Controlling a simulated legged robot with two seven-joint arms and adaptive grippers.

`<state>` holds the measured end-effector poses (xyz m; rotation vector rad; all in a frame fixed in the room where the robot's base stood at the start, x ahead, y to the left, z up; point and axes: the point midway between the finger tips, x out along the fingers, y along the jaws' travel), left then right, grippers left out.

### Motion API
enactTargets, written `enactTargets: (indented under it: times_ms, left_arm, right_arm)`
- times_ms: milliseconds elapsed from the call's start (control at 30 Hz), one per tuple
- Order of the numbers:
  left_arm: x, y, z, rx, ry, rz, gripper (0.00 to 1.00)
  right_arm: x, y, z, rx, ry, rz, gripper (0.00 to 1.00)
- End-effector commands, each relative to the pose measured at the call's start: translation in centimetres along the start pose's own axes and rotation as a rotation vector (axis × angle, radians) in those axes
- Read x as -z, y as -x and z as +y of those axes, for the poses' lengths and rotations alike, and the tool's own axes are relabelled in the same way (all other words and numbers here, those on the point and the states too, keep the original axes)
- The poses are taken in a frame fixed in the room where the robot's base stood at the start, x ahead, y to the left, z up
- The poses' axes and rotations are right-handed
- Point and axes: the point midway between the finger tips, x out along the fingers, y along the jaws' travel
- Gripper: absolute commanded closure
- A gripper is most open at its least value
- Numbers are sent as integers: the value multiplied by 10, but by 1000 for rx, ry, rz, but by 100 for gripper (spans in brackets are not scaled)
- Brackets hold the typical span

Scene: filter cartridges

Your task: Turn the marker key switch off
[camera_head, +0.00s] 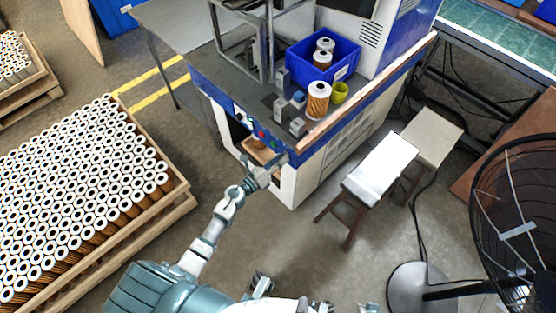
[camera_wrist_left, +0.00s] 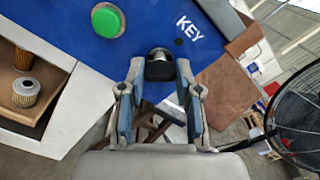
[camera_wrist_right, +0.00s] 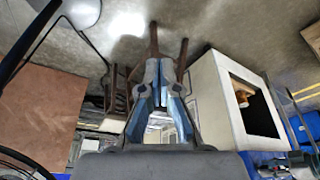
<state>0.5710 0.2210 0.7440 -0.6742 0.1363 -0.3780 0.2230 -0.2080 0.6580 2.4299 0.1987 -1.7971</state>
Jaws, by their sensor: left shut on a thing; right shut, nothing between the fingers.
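The key switch (camera_wrist_left: 160,66), a dark knob with a metal collar, sits on the blue panel beside the white word KEY in the left wrist view. My left gripper (camera_wrist_left: 160,82) is shut on the key switch, its fingers on either side of the knob. In the head view, my left gripper (camera_head: 277,166) reaches the right end of the machine's blue front panel (camera_head: 226,103) and hides the switch there. My right gripper (camera_wrist_right: 160,78) is shut and empty, away from the panel.
A green button (camera_wrist_left: 108,20) is left of the switch. A blue bin (camera_head: 318,65) and filter cartridges (camera_head: 318,100) stand on the machine top. Stools (camera_head: 380,168) and a large fan (camera_head: 518,230) are at the right. A full cartridge pallet (camera_head: 100,190) is at the left.

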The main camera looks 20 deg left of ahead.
Motion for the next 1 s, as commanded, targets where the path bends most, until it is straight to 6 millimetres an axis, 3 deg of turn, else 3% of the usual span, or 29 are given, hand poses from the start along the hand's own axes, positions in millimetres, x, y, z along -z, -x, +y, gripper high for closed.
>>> enactTargets:
  times_ms: [67, 600, 1000]
  left_arm:
    - [-5, 0, 0, -4, 69, -5, 100]
    - [-4, 0, 1, -4, 574, -6, 100]
    - [-3, 0, 3, -6, 827, -7, 100]
  right_arm:
    - [-16, 9, 2, -5, -3, -80, 100]
    - [-29, -76, 0, -1, 3, -106, 100]
    - [-44, -112, -2, 2, 7, -117, 100]
